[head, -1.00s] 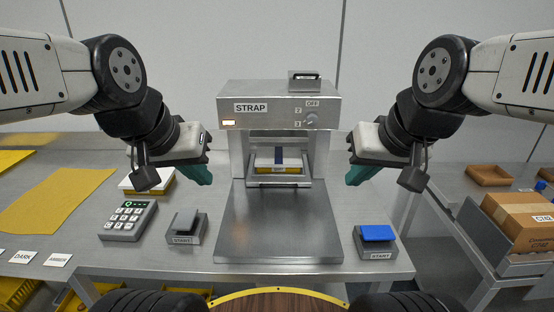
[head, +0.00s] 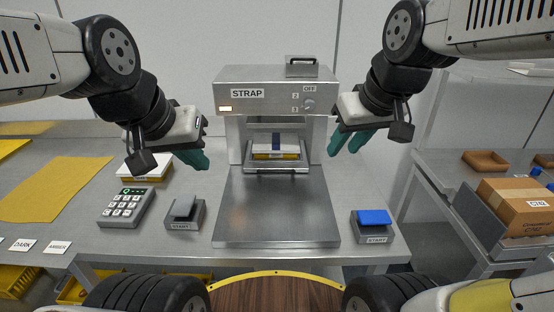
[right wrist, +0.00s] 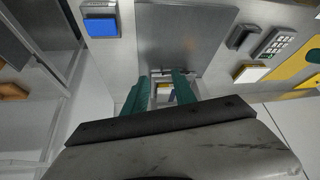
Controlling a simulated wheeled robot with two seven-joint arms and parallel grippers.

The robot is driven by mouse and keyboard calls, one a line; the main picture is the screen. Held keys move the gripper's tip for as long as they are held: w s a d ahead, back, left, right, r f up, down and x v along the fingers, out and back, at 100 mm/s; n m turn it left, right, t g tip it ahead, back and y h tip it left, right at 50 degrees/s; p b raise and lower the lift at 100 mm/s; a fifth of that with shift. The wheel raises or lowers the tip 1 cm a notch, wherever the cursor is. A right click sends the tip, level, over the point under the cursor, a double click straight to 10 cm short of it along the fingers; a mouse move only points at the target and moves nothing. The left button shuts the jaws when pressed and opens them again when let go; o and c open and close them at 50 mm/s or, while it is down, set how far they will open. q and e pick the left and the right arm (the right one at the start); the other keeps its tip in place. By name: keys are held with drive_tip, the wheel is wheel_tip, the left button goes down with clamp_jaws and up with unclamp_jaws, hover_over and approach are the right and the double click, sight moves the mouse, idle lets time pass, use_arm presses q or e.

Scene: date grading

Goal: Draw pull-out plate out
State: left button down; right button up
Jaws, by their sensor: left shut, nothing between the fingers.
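The STRAP machine (head: 278,82) stands on the steel bench. The pull-out plate (head: 277,171) sits inside its opening, with a bar handle along its front. A white and yellow box with a dark blue band (head: 276,150) rests on it. My right gripper (head: 346,145) is open and empty, right of the machine's opening and apart from the handle. The right wrist view shows its two teal fingers (right wrist: 157,90) spread, with the box seen beyond the gap between them. My left gripper (head: 202,160) is shut and empty, left of the opening.
A bare steel slab (head: 277,212) lies before the opening. A grey START pedestal (head: 185,213) is left of it, a blue START pedestal (head: 373,225) right. A keypad (head: 128,207) and a white and yellow box (head: 148,171) are further left.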

drive_tip(key=w+a+f+n+g, duration=0.1)
drive_tip(key=w+a+f+n, duration=0.1)
drive_tip(key=w+n, duration=0.35)
drive_tip(key=w+a+f+n+g, duration=0.1)
drive_tip(key=w+a+f+n, duration=0.15)
drive_tip(key=w, duration=0.55)
drive_tip(key=n+g+h, duration=0.1)
drive_tip(key=n+h, duration=0.1)
drive_tip(key=n, duration=0.5)
approach(279, 172)
drive_tip(key=x, duration=0.7)
drive_tip(key=shift+w+f, duration=0.2)
drive_tip(key=shift+w, duration=0.1)
clamp_jaws()
